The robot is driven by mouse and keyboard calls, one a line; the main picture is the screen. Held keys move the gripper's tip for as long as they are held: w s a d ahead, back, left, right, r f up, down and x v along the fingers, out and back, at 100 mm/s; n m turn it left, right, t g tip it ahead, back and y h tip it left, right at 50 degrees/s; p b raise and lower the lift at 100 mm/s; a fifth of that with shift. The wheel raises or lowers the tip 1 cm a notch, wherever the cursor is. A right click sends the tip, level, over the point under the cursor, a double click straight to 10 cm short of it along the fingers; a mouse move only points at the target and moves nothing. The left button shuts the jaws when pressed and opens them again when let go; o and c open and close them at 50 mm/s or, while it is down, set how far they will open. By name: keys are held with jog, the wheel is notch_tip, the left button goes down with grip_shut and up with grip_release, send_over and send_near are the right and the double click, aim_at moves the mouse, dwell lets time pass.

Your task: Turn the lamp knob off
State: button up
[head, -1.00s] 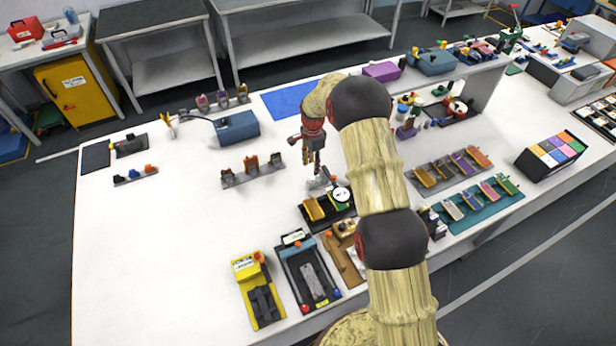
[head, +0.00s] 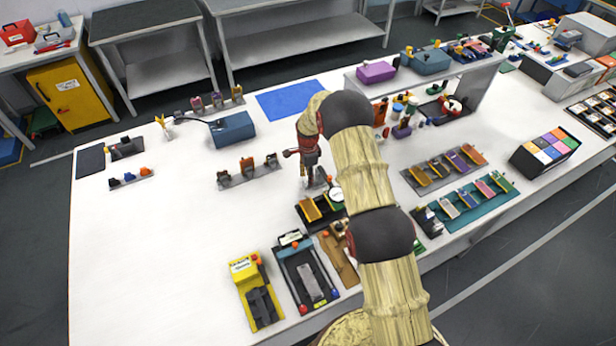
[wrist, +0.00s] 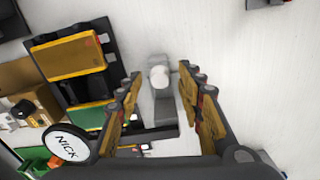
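My gripper (head: 309,176) points down over the white table beside a black stand with a yellow block. In the wrist view my gripper (wrist: 160,72) is open, with one finger on each side. A small grey block with a pale round knob (wrist: 160,77) shows between the fingertips; this looks like the lamp knob. No finger clearly touches it, and its height below the fingers cannot be told. A round white disc marked "NICK" (wrist: 67,143) lies left of the fingers; it shows in the head view (head: 336,195) beside my arm. My arm and gripper largely hide the knob in the head view.
The black stand (head: 299,211) with yellow blocks is close to my gripper. A row of small clamps (head: 247,170) stands to the left. A yellow device (head: 247,268) and a black tray (head: 285,262) lie in front.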

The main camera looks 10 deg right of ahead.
jog(key=shift+c, duration=1.4)
grip_shut()
